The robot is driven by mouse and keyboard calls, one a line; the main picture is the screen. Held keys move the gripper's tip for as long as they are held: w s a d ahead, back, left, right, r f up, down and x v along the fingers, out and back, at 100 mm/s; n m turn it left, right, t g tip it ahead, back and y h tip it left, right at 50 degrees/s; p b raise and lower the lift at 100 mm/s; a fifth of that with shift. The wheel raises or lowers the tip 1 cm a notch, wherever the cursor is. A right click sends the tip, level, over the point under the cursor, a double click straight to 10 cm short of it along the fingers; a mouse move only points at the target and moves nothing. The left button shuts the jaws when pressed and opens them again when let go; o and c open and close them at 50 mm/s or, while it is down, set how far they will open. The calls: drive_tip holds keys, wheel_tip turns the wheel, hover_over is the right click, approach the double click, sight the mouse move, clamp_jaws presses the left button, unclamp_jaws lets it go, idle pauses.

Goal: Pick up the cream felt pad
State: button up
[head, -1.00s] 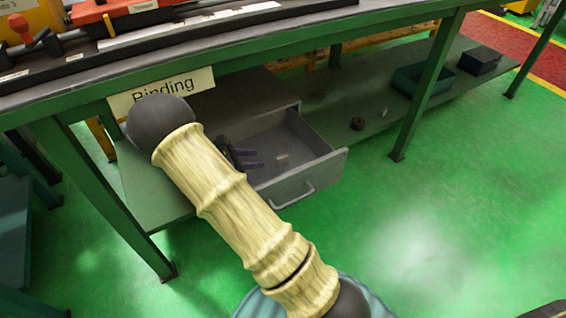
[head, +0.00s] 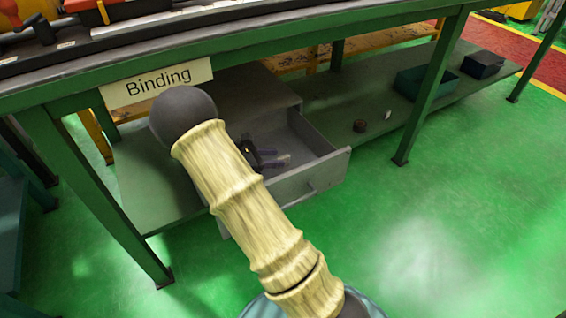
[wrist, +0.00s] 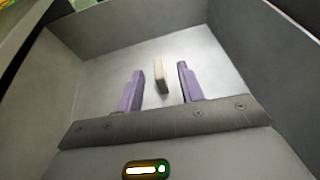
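The cream felt pad (wrist: 161,75) is a small pale block on the floor of an open grey drawer (head: 322,174). In the wrist view it appears between my two purple fingers, with a visible gap on each side. My gripper (wrist: 160,69) is open and holds nothing. In the head view my gripper (head: 274,159) reaches down into the drawer, and the pad is a faint pale spot at its fingertips. My arm covers the drawer's left part in that view. I cannot tell how high the fingertips are above the drawer floor.
The drawer walls (wrist: 235,35) stand around my gripper. The drawer sits under a green bench with a "Binding" sign (head: 157,83). Green floor lies open in front.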

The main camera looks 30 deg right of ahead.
sight(280, 158)
drive_tip(key=shift+d+f+b, duration=0.45)
drive_tip(key=shift+d+b, duration=0.05)
drive_tip(key=shift+b, duration=0.15)
drive_tip(key=b+x, duration=0.3)
drive_tip(key=x, duration=0.1)
drive_tip(key=shift+w, duration=0.1)
drive_tip(key=shift+r, duration=0.1)
drive_tip(key=shift+a, duration=0.15)
clamp_jaws()
